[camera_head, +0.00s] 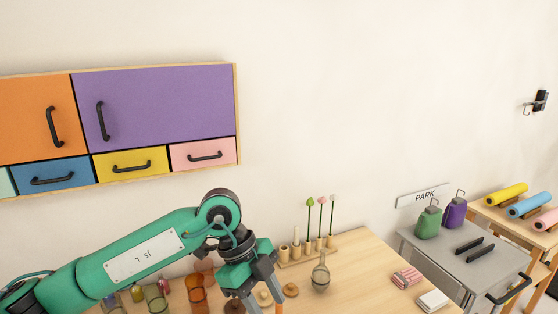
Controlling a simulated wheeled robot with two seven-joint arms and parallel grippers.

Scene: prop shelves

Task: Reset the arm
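My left arm comes in from the left, teal with a white plate. Its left gripper (264,303) points down over the wooden table (355,262). I see nothing held. My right arm and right gripper are not in view.
Amber tumblers (196,289), a whisk-like metal tool (320,277) and a peg rack with stems (308,250) surround the gripper. Wall drawers (168,105) hang above left. A grey cart (465,262) with green (429,222) and purple (455,212) weights stands right.

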